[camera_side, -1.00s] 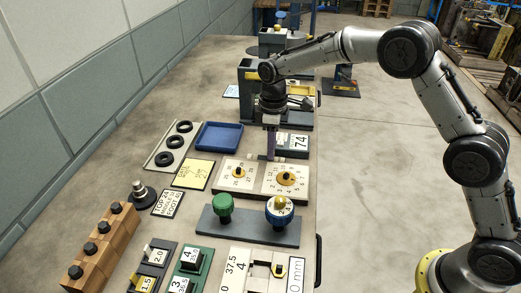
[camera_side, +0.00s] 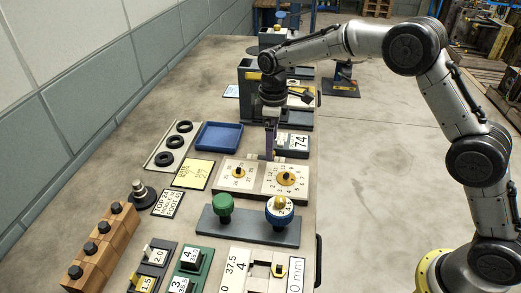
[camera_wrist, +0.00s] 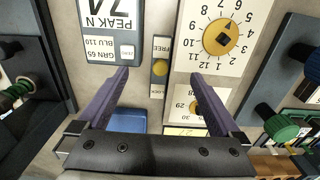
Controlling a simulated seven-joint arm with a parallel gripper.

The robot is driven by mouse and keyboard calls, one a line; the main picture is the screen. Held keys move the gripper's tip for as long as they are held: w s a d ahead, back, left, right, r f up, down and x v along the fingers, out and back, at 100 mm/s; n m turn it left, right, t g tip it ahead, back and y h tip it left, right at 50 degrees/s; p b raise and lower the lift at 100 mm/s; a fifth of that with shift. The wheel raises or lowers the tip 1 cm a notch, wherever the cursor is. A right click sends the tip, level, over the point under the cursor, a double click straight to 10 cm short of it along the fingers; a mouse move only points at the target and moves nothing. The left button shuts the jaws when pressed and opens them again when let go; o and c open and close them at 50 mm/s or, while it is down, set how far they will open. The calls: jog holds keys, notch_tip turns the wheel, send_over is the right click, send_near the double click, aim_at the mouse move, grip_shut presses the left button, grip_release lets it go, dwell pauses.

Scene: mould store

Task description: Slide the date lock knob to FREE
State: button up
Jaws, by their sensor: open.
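The date lock is a narrow dark slider plate (camera_wrist: 159,92) with a round yellow knob (camera_wrist: 160,67). In the wrist view it lies between FREE at the top and LOCK at the bottom, both upside down. The knob sits around the middle; I cannot tell its exact setting. My gripper (camera_wrist: 160,73) is open, with its purple fingers apart on either side of the plate and nothing between them. Contact with the knob cannot be told.
The cream board carries two yellow dials (camera_side: 285,178). A grey panel reading 74 (camera_side: 298,142) stands close to my gripper's right. A blue tray (camera_side: 219,135) lies to the left. Green (camera_side: 223,202) and blue (camera_side: 279,207) knobs stand on a bar in front.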

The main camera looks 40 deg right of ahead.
jog(key=shift+r, duration=2.45)
jog(key=shift+d+r, duration=0.15)
jog(key=shift+r, duration=0.15)
notch_tip(320, 180, up, 6)
jog(key=t, duration=0.1)
send_over(277, 158)
jog(key=s+d+r+t, duration=0.1)
jog(key=s+d+r, duration=0.1)
jog(key=s+r, duration=0.3)
jog(key=s+d+r+m+t, duration=0.25)
jog(key=s+r, duration=0.45)
jog(key=s, duration=0.5)
jog(key=s+d+f+m, duration=0.1)
jog(key=s+f+m, duration=0.2)
jog(key=s, duration=0.6)
jog(key=s+d+f+m+t, duration=0.1)
jog(key=s+d+f+m, duration=0.1)
jog(key=s+f, duration=0.5)
jog(key=shift+s+f+m, duration=0.3)
jog(key=shift+s+m, duration=0.45)
jog(key=shift+s, duration=0.15)
